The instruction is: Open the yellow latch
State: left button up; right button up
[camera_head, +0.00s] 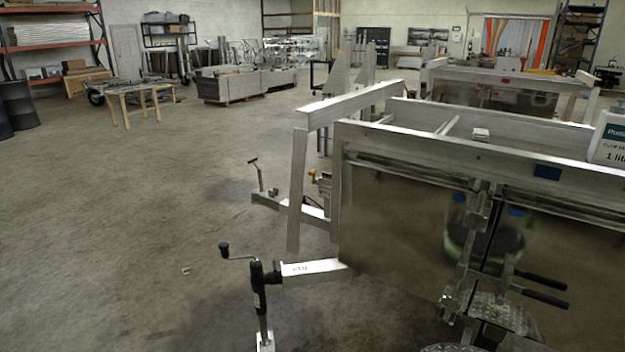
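A small yellow part (312,174), possibly the yellow latch, shows beside the frame of the near aluminium trailer (400,215). It is too small to tell whether it is open or shut. Two black-gripped handles (541,279) stick out to the right from a metal mechanism (477,215) on the trailer's side panel at the lower right. I see no other yellow latch clearly. Neither of my grippers can be made out in this view.
A jack with a black crank (258,290) stands by the trailer's drawbar (313,268). A white bottle (608,142) stands on the trailer at the right edge. A wooden table (140,92) stands far back.

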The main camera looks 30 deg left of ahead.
aim_at(312, 173)
jog(key=i+j, duration=0.3)
jog(key=j, duration=0.2)
jog(key=i+j+u, duration=0.15)
jog(key=i+j, duration=0.15)
jog(key=j, duration=0.15)
